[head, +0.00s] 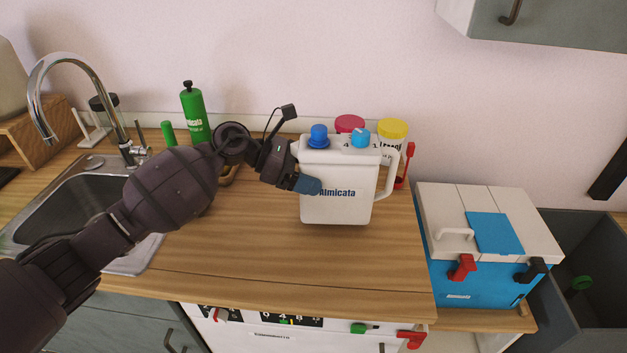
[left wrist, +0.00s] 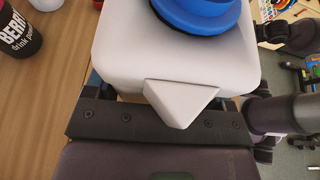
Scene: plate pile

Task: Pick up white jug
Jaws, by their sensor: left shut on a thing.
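The white jug (head: 335,208) has blue lettering, a handle on its right side and two blue caps on top. It is upright at the middle of the wooden counter; I cannot tell whether its base touches the wood. My left gripper (head: 308,184) reaches it from the left and is shut on its left side. One blue fingertip lies over the jug's front face. In the left wrist view, the jug's white body (left wrist: 120,50) and a blue cap (left wrist: 200,15) fill the top middle, close to the gripper. My right gripper is not in view.
Jars with a pink lid (head: 349,123) and a yellow lid (head: 393,128) stand close behind the jug. A green bottle (head: 194,112) and the sink (head: 60,212) are left. A blue and white box (head: 490,235) stands right. The counter front (head: 290,260) is clear.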

